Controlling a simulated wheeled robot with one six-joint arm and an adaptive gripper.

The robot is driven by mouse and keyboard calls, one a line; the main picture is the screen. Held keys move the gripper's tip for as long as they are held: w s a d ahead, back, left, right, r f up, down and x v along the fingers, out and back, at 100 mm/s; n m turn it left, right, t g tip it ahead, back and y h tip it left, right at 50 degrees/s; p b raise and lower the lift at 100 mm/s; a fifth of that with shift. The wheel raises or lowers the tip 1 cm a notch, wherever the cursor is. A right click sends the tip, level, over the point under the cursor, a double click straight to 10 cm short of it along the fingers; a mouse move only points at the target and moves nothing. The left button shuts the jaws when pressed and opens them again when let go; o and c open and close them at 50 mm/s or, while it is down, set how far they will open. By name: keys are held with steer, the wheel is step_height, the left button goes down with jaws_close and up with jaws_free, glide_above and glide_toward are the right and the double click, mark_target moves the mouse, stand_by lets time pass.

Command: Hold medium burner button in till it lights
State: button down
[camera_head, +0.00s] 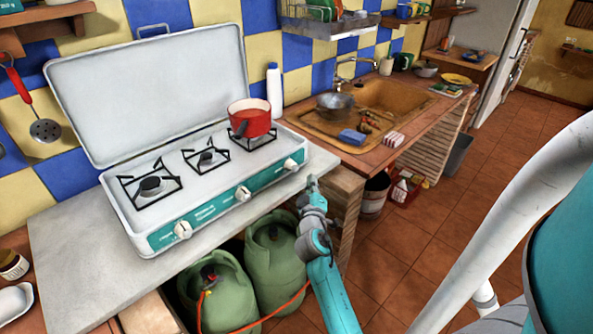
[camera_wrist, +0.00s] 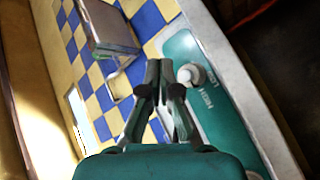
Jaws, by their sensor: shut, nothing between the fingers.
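The white camping stove (camera_head: 196,176) stands with its lid up and has three burners. Its teal front panel carries three white knobs: left (camera_head: 182,229), middle (camera_head: 242,194) and right (camera_head: 290,164). Their labels are too small to read in the head view, so I cannot tell which is medium. No flame shows. My gripper (camera_head: 311,182) is just in front of the panel's right end, close to the right knob. In the wrist view my gripper (camera_wrist: 162,66) is shut and empty. One white knob (camera_wrist: 190,75) is just right of its fingertips; contact cannot be told.
A red pot (camera_head: 250,121) sits on the right burner, with a white bottle (camera_head: 274,90) behind. A sink (camera_head: 384,104) is to the right. Two green gas bottles (camera_head: 274,262) stand under the counter (camera_head: 72,262) near my arm.

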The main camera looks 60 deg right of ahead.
steer(key=shift+w+d, duration=0.2)
steer(key=shift+w, duration=0.65)
steer(key=shift+w+d, duration=0.2)
steer(key=shift+w, duration=0.6)
steer(key=shift+w, duration=0.1)
steer(key=shift+w+d, duration=0.1)
steer(key=shift+w, duration=0.25)
steer(key=shift+w+d, duration=0.1)
steer(key=shift+w, duration=0.25)
stand_by(2.1)
stand_by(0.6)
steer(key=shift+s+a, duration=0.2)
steer(key=shift+s, duration=0.6)
steer(key=shift+s, duration=0.15)
steer(key=shift+s+a, duration=0.2)
steer(key=shift+s, duration=0.55)
steer(key=shift+s+a, duration=0.2)
steer(key=shift+s, duration=0.6)
steer(key=shift+s+a, duration=0.2)
steer(key=shift+s, duration=0.55)
